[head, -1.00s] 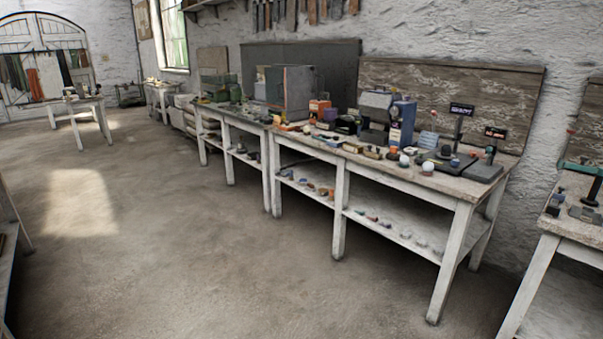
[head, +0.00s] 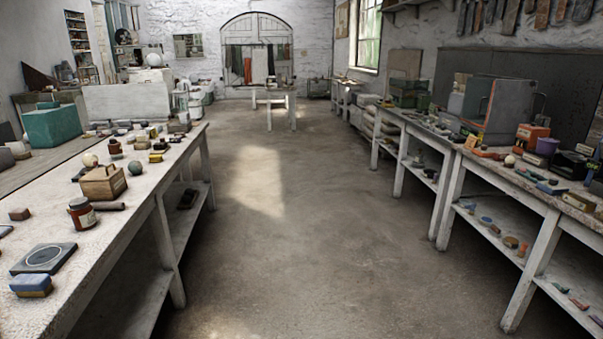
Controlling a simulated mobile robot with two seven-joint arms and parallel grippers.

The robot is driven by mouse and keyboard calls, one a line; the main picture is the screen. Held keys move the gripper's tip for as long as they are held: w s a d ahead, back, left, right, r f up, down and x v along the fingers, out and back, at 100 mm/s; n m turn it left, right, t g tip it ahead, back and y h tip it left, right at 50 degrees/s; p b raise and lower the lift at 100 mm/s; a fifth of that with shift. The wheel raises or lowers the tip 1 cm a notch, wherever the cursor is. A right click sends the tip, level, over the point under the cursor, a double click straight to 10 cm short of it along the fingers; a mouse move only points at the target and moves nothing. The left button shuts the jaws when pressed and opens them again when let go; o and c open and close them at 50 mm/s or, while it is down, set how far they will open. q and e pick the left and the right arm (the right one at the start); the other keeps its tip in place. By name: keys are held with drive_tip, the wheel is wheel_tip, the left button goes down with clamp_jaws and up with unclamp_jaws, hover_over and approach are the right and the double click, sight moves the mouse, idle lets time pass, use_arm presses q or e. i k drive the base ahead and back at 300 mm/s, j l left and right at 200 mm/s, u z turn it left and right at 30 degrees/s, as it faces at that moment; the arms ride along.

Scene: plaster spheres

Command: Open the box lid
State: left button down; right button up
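A small wooden box (head: 104,184) with a handle-like piece on top sits on the long table at the left of the head view. Its lid looks shut. A larger teal box (head: 52,127) stands farther back on the left, and its top also looks closed. I cannot tell which of these is the task's box. Neither of my grippers is in view.
The left table (head: 120,238) also holds a brown jar (head: 81,214), a dark square plate (head: 43,258) and a blue block (head: 31,285). A workbench (head: 545,188) with many items lines the right. The floor aisle (head: 285,225) between them is clear.

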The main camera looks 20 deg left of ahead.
sight(100, 170)
drive_tip(key=i+j+u, duration=0.1)
drive_tip(key=i+u, duration=0.7)
drive_tip(key=i, duration=0.25)
drive_tip(key=i+l+u, duration=0.1)
drive_tip(key=i+u, duration=0.35)
drive_tip(key=i+l+u, duration=0.25)
drive_tip(key=i+u, duration=0.2)
drive_tip(key=i+l+u, duration=0.15)
drive_tip(key=i+u, duration=0.15)
drive_tip(key=u, duration=0.2)
drive_tip(key=i+l+u, duration=0.2)
drive_tip(key=u, duration=0.3)
drive_tip(key=l, duration=0.1)
